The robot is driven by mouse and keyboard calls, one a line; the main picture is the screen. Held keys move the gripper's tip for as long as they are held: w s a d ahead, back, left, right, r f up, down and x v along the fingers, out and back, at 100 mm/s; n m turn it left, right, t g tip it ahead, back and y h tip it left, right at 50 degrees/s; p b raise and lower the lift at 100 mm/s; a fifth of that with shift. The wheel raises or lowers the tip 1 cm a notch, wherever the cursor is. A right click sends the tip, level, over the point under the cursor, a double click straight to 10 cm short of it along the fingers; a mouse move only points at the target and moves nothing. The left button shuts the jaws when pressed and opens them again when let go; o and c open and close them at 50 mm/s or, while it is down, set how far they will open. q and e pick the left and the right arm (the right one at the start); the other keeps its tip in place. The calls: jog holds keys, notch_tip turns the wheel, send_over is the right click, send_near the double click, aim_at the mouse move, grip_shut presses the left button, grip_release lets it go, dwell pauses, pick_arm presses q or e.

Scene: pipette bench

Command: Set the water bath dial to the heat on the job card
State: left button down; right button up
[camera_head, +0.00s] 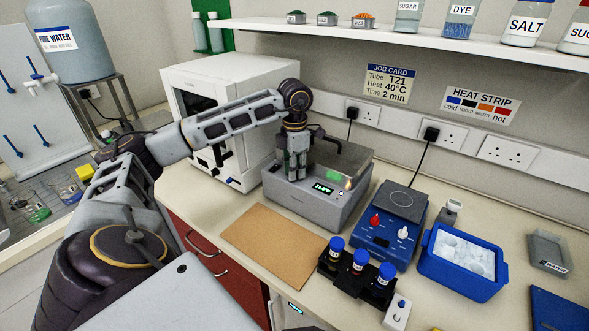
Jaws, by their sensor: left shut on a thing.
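My left gripper (297,178) points down at the front left of the bath's top and is shut on what seems to be the dial, which the fingers hide. The job card (390,85) on the wall reads Tube T21, Heat 40°C, Time 2 min. My right gripper is not in view.
A cork mat (272,246) lies in front of the bath. To the right stand a blue stirrer (378,240), a black rack (345,285) with blue-capped tubes and a blue ice tray (440,270). A shelf (420,42) hangs above.

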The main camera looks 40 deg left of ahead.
pick_arm(q)
jog(key=c, duration=1.3)
grip_release()
jog(key=shift+r, duration=0.1)
jog(key=shift+o, duration=0.2)
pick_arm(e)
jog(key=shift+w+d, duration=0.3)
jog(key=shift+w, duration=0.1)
pick_arm(q)
jog(key=shift+n, duration=0.4)
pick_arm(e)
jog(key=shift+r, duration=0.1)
